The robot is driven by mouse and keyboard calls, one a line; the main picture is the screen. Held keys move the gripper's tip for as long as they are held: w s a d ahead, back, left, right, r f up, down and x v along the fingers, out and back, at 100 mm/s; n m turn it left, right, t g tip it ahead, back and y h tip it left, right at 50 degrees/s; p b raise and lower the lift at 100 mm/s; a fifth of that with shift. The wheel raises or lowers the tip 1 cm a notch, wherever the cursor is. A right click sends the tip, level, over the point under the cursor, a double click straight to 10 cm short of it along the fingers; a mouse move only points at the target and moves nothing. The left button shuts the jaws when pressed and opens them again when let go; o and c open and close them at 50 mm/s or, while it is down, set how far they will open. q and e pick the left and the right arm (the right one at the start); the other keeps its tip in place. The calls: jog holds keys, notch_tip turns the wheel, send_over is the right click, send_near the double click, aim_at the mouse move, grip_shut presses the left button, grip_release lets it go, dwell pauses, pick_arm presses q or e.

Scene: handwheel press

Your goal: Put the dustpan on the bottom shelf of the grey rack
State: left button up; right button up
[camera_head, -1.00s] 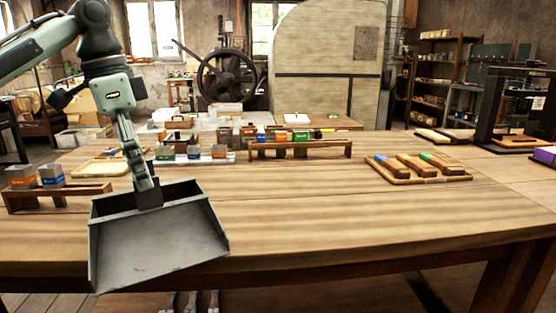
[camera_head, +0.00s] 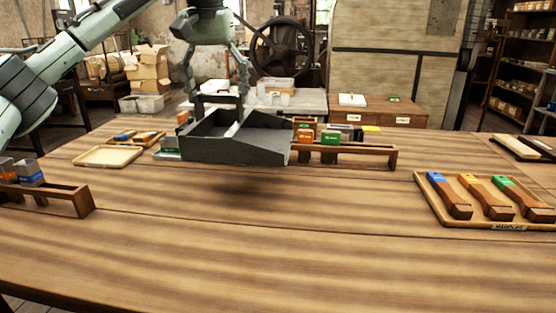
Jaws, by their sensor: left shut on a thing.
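The dark grey dustpan (camera_head: 240,146) hangs above the wooden table, its open tray toward the right and a shadow on the boards below it. My left gripper (camera_head: 217,98) comes down from above at the dustpan's back edge and is shut on it; the exact grip spot is hard to make out. The dustpan hides part of the things behind it. No grey rack can be clearly made out in this view. My right gripper is not in view.
A wooden holder (camera_head: 350,162) with coloured boxes stands behind the dustpan. A tray (camera_head: 430,195) of wooden handles lies at the right, a small wooden stand (camera_head: 75,195) at the left. The table's front middle is clear. Dark shelves (camera_head: 515,70) stand at the back right.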

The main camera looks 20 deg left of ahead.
aim_at(258, 153)
pick_arm(q)
jog(key=s+d+f, duration=0.1)
jog(key=d+f, duration=0.1)
jog(key=d, duration=0.1)
jog(key=s+d+f, duration=0.1)
jog(key=d+f, duration=0.1)
jog(key=d, duration=0.1)
jog(key=s+d+f, duration=0.1)
jog(key=d+f, duration=0.1)
jog(key=d, duration=0.2)
jog(key=shift+f, duration=0.1)
notch_tip(258, 153, down, 4)
jog(key=shift+r, duration=0.15)
jog(key=shift+f, duration=0.2)
jog(key=shift+d, duration=0.1)
jog(key=o, duration=1.1)
jog(key=shift+o, duration=0.2)
